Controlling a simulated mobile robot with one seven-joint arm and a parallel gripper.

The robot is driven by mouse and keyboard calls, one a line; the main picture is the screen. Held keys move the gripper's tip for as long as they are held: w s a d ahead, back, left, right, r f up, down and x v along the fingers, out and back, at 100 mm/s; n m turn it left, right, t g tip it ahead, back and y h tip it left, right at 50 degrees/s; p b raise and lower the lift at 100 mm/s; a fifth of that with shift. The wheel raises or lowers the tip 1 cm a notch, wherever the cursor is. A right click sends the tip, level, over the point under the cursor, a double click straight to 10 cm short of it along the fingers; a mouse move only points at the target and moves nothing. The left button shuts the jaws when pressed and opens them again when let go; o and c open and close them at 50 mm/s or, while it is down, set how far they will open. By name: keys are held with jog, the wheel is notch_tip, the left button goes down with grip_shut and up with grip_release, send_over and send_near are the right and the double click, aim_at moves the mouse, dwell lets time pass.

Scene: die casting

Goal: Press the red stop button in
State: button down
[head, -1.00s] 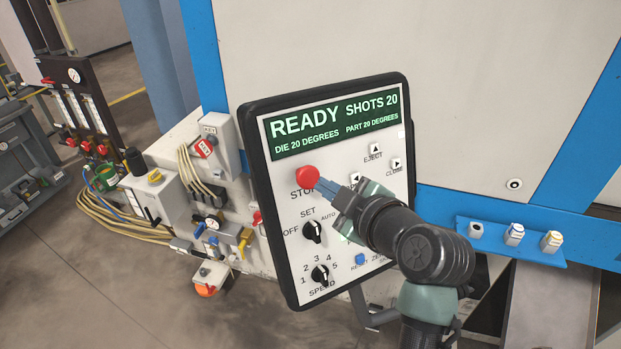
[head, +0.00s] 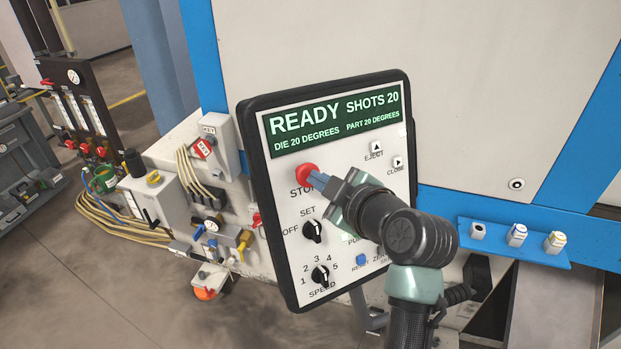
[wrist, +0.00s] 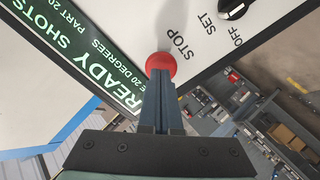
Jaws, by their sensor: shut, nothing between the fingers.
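The red stop button (head: 306,171) is a round cap on the left side of the control panel (head: 290,265), just above the word STOP. My gripper (head: 316,179) is shut and empty, with its fingertips at the lower right of the cap, at or very close to it. In the wrist view the button (wrist: 161,62) shows beyond the tips of my gripper (wrist: 161,72), which overlap its near part. Whether the tips press on it, and how far in the cap is, I cannot tell. The panel display reads READY, SHOTS 20.
Below the button are the SET knob (head: 313,231) and the SPEED knob (head: 320,275). A blue button (head: 361,260) and the EJECT button (head: 376,147) are also on the panel. A blue shelf (head: 500,250) with small containers stands at right. Hoses and valves are at left.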

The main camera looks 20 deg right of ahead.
jog(key=shift+w+a+f+b, duration=0.1)
jog(key=shift+w+f+b, duration=0.1)
jog(key=shift+w+b, duration=0.3)
jog(key=shift+w, duration=0.2)
dwell(0.5)
jog(key=p+v, duration=0.2)
jog(key=v, duration=0.6)
dwell(0.4)
dwell(0.4)
